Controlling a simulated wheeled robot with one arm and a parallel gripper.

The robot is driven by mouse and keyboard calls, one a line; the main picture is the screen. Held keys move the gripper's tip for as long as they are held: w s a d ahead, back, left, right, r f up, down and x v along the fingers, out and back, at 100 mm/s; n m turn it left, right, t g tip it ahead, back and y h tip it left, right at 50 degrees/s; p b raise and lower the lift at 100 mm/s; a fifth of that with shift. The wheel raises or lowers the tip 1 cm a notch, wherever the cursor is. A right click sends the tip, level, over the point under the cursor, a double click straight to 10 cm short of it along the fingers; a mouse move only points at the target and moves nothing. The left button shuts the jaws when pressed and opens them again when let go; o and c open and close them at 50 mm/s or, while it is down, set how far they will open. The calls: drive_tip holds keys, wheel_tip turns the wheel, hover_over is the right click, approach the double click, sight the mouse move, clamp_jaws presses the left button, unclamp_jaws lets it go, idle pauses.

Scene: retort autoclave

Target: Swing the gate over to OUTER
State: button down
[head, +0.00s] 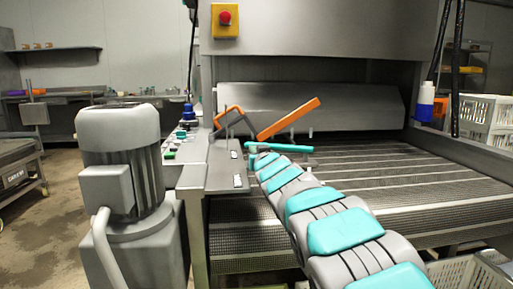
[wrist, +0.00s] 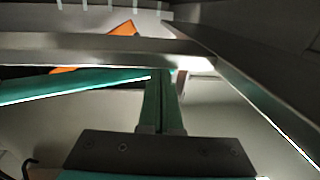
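An orange bar (head: 288,118) slants up to the right above the front of the conveyor; I take it for the gate, but cannot be sure. Part of it shows in the wrist view (wrist: 122,29) behind a grey metal bar (wrist: 100,47). A teal bar (head: 290,148) lies below it and also shows at left in the wrist view (wrist: 75,84). My gripper (wrist: 163,80) has its two green fingers side by side and looks shut, with the tips close to the grey bar. Contact is unclear. No OUTER mark is readable.
A grey motor unit (head: 122,165) stands at left. A metal side plate (head: 222,165) with small white labels borders the mesh conveyor (head: 400,180). A red stop button (head: 225,18) sits on the hood above. White crates (head: 486,115) stand at right.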

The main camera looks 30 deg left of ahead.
drive_tip(key=shift+w+a+r+p, duration=0.1)
drive_tip(key=shift+w+a+p, duration=0.15)
drive_tip(key=shift+w+p, duration=0.25)
drive_tip(key=shift+w+a+r+p, duration=0.1)
drive_tip(key=shift+w+a+p, duration=0.2)
drive_tip(key=shift+w, duration=0.25)
drive_tip(key=shift+f, duration=0.1)
